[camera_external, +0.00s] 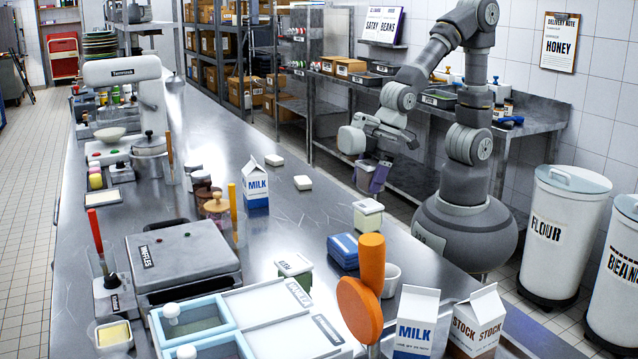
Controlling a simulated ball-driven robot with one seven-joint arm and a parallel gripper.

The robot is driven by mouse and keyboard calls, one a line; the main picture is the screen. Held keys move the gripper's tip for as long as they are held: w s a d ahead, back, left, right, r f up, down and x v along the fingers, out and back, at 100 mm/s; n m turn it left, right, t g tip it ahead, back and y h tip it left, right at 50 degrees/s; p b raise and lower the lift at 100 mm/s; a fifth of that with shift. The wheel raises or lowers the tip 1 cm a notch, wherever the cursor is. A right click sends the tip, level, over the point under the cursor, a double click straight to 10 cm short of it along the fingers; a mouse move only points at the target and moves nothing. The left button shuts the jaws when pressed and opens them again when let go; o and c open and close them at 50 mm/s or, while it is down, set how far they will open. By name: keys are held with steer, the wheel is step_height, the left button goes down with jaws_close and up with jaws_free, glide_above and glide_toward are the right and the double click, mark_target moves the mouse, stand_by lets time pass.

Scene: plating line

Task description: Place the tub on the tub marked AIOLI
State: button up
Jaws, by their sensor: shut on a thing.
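My gripper (376,160) is shut on a small purple-grey tub (366,179). It holds the tub in the air by the right edge of the steel counter, and the fingers partly cover it. A pale-lidded tub (368,217) stands on the counter just below the held tub in the picture, apart from it. Another tub with a white lid and green sides (295,267) stands further left and nearer the camera. The lettering on these tubs is too small to read, so I cannot tell which is marked AIOLI.
Another MILK carton (255,185) and two white blocks (302,182) are further back. Some bare steel (310,215) lies between them.

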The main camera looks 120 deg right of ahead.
mark_target(366, 190)
steer(key=shift+w+f, duration=0.15)
steer(key=shift+w, duration=0.1)
steer(key=shift+f+b, duration=1.05)
steer(key=shift+f, duration=0.55)
steer(key=shift+f, duration=0.15)
steer(key=o, duration=1.2)
